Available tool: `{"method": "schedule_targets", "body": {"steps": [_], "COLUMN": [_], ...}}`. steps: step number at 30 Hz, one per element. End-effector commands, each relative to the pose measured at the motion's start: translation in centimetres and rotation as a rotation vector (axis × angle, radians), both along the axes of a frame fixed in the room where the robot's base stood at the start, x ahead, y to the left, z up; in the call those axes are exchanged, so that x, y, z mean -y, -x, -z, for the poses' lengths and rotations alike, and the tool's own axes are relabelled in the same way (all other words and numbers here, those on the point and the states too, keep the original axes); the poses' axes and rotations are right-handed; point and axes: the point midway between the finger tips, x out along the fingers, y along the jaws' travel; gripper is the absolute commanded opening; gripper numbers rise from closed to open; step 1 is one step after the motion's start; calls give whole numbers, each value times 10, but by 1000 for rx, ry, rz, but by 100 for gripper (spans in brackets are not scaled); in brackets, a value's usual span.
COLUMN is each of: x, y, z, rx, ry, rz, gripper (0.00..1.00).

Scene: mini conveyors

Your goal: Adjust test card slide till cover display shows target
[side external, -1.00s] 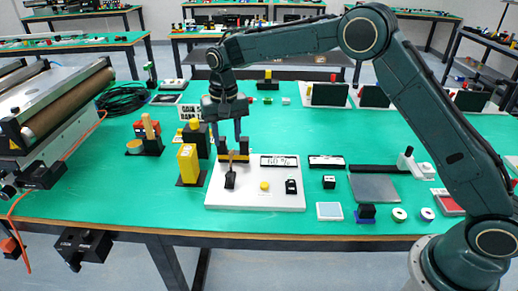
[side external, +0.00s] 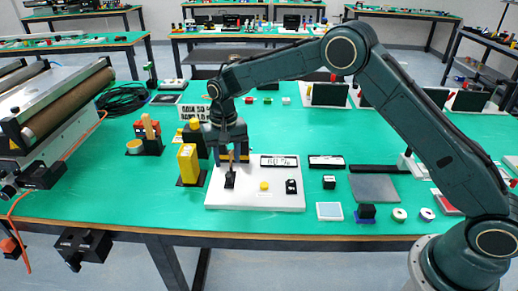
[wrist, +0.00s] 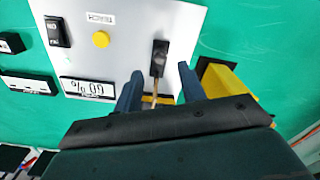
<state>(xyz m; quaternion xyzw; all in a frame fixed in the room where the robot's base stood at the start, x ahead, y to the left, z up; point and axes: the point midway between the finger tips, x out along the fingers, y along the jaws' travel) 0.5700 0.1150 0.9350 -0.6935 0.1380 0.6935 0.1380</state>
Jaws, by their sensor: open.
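The white panel (side external: 277,196) lies on the green bench. A black slide handle (side external: 230,181) stands near its left end; in the wrist view the handle (wrist: 159,58) is just beyond my fingertips. The display (side external: 280,161) is at the panel's back edge; in the wrist view the display (wrist: 87,88) is upside down and appears to read 60 %. My gripper (side external: 230,156) is open, low over the panel's left part. In the wrist view its fingers (wrist: 160,80) are spread either side of a thin tan stem, apart from the handle.
The panel also has a yellow button (side external: 264,186) and a black rocker switch (side external: 291,187). A yellow block (side external: 187,164) stands close left of the panel. A separate black-framed plate (side external: 327,162) is to the right; its text is unreadable. Small parts lie farther right.

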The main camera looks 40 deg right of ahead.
Motion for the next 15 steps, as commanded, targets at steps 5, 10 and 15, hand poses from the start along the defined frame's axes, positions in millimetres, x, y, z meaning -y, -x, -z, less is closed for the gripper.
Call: {"method": "schedule_targets", "body": {"steps": [5, 10, 15], "x": [0, 0, 0], "y": [0, 1, 0], "z": [29, 52, 67], "rx": [-3, -4, -2], "ry": [1, 1, 0], "rz": [0, 0, 0], "gripper": [40, 40, 40]}}
